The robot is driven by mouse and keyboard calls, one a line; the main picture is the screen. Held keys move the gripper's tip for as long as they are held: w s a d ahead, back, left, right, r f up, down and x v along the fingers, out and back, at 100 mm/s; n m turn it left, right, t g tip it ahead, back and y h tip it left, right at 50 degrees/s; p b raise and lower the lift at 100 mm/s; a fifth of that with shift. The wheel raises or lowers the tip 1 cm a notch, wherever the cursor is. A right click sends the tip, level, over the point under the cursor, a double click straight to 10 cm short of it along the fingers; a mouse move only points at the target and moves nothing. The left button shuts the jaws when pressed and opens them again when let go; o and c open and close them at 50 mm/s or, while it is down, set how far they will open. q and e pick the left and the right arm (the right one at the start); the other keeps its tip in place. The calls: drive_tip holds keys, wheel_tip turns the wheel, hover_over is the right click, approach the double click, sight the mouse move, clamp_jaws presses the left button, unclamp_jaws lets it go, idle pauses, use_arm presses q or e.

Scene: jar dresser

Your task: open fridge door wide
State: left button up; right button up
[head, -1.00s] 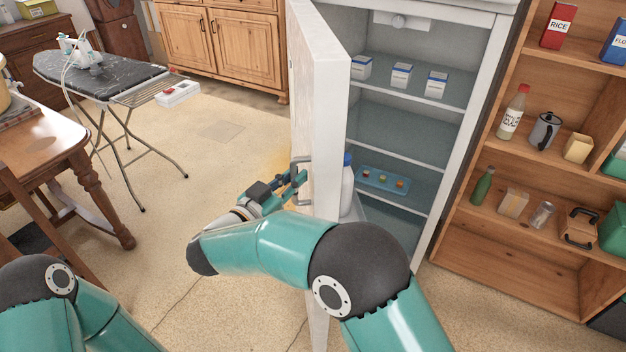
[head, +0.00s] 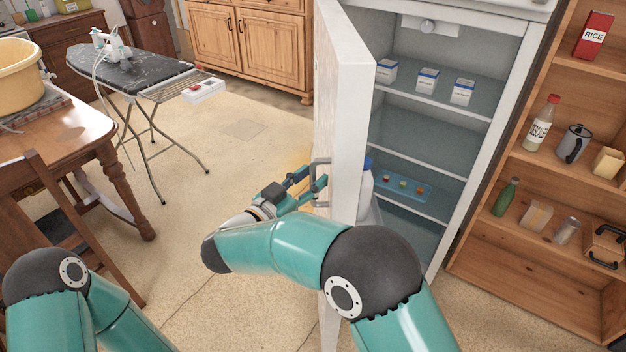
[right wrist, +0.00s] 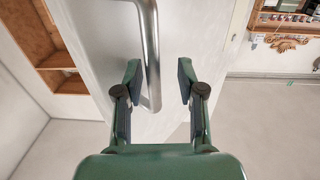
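The fridge (head: 505,60) stands at right of centre in the head view, with its white door (head: 355,110) partly open and swung toward me. The grey door handle (head: 317,172) is on the door's left-hand face. My right gripper (head: 307,185) is at the handle. In the right wrist view, its two fingers (right wrist: 159,75) are open, with the handle bar (right wrist: 151,50) between them, closer to the left finger. The fingers are not closed on it. My left gripper is out of view; only part of the left arm shows.
Inside the fridge are small white boxes (head: 428,79), a blue tray (head: 405,188) and a white bottle (head: 365,190). An open wooden shelf (head: 480,245) stands right of the fridge. An ironing board (head: 150,77) and wooden table (head: 75,145) are at left. Floor left of the door is clear.

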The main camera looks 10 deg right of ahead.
wheel_tip(320, 180, up, 10)
idle(0.5)
drive_tip(key=shift+f, duration=0.1)
